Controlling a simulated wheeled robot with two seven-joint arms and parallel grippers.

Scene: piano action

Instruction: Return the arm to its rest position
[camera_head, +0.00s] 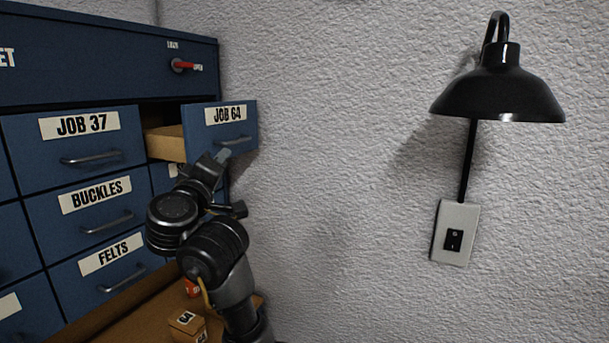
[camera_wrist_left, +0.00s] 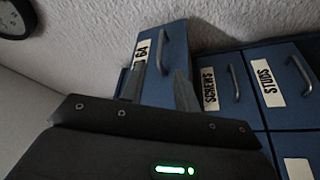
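My left arm rises from the bottom of the head view. Its gripper (camera_head: 222,156) is just below the front of the pulled-out JOB 64 drawer (camera_head: 247,128), near that drawer's handle (camera_head: 236,142). In the left wrist view the two fingers (camera_wrist_left: 160,82) stand apart with nothing gripped between them. The 64 drawer's handle (camera_wrist_left: 163,52) shows beyond the fingertips; whether they touch the drawer front is hard to tell. My right gripper is not in view.
The blue cabinet (camera_head: 100,65) has closed drawers labelled JOB 37, BUCKLES and FELTS. A red-handled lock switch (camera_head: 183,65) is above. A small box (camera_head: 187,325) sits on the wooden surface below. A black wall lamp (camera_head: 497,90) and switch plate (camera_head: 455,233) are at right.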

